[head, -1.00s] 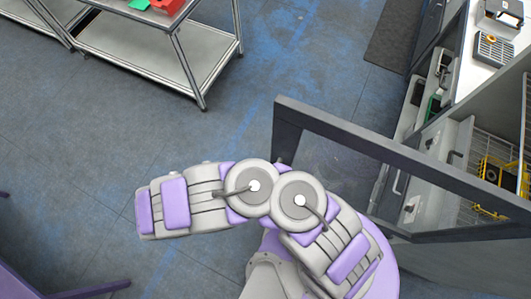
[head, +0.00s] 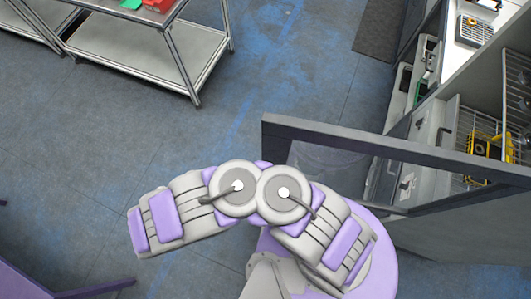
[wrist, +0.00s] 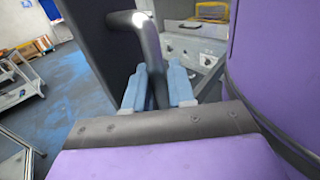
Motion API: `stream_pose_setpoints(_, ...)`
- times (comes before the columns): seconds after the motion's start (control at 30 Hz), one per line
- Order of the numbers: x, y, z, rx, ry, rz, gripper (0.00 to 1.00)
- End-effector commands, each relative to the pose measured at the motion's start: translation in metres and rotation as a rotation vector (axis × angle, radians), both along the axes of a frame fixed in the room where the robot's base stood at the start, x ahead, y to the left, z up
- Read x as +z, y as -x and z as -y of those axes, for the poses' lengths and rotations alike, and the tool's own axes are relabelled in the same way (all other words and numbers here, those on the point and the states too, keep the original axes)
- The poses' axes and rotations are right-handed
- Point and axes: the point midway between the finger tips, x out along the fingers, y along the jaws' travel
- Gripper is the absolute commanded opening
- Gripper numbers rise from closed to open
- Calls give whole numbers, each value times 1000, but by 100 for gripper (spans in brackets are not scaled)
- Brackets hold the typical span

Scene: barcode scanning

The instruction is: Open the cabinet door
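The cabinet door (head: 370,146) has a dark grey frame and a see-through panel. It stands swung out from the cabinet (head: 440,165), with a wide gap into the inside. In the wrist view, the door's dark grey bent bar handle (wrist: 150,48) runs down between the blue fingers of my gripper (wrist: 157,80). The fingers sit close on both sides of the bar and look shut on it. The dark door panel (wrist: 93,45) is left of the handle. In the head view my arm covers the lower middle, and my gripper and the handle are hidden.
A metal shelf table (head: 150,65) stands at the upper left with red and green items on it. The cabinet holds wire racks and a yellow item (head: 487,146). The blue-grey floor between is clear.

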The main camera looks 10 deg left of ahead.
Motion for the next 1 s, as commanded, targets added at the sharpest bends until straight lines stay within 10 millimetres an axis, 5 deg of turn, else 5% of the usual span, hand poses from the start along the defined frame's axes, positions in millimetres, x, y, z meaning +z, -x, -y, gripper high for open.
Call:
stream_pose_setpoints(0.13,0,0,0,0,0,0,38)
stream_pose_setpoints(0.73,-1,2,-7,2,2,-1,38)
stream_pose_setpoints(1.0,-3,25,-37,3,-3,-2,38)
